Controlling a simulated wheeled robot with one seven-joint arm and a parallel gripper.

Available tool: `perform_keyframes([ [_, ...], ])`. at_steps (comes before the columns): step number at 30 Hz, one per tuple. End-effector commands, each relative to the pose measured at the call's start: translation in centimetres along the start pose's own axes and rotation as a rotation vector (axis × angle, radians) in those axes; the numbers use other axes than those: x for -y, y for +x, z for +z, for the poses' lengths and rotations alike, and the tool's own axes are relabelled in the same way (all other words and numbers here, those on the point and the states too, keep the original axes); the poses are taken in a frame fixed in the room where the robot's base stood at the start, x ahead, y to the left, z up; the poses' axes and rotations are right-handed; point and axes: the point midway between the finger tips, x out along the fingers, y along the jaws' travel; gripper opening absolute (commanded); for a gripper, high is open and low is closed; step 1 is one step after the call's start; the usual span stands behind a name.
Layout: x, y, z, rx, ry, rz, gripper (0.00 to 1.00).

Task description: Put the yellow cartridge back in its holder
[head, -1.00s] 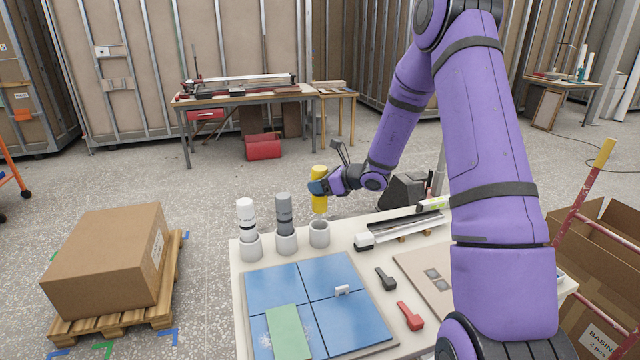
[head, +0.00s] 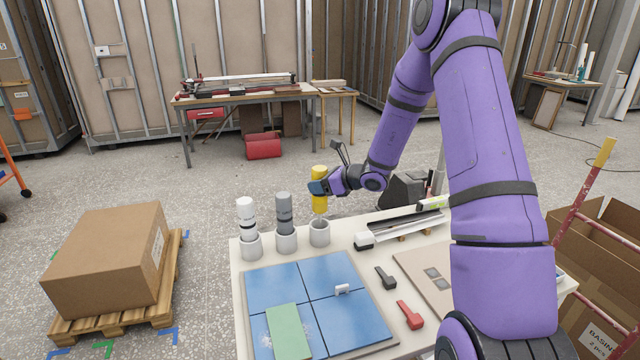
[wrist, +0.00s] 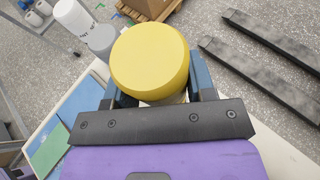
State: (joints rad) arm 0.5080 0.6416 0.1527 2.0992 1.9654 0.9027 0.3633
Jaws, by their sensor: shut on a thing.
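The yellow cartridge (head: 319,203) stands upright at the back edge of the table, in line with the rightmost grey-white cup-shaped holder (head: 320,234). Its lower end is at the holder's rim; I cannot tell how far inside it is. My gripper (head: 318,187) comes from the right and is shut around the cartridge's upper part. In the wrist view the round yellow top (wrist: 150,60) sits between the fingers and hides the holder below.
A white cartridge (head: 246,215) and a grey cartridge (head: 284,212) stand in holders just to the left. Blue tiles (head: 330,275), a green tile (head: 288,330), a black tool (head: 386,279) and a red tool (head: 410,315) lie in front. A metal rail tool (head: 405,228) lies to the right.

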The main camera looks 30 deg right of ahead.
Motion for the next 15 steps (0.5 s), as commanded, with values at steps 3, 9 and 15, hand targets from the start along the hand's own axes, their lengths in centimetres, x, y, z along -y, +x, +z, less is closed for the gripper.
perform_keyframes([
  [3, 0.01, 0.07, -0.11, 0.001, 0.000, 0.000, 0.15],
  [9, 0.01, 0.17, -0.35, 0.001, 0.000, 0.000, 0.15],
  [15, 0.01, 0.28, -0.59, 0.001, 0.000, 0.000, 0.15],
])
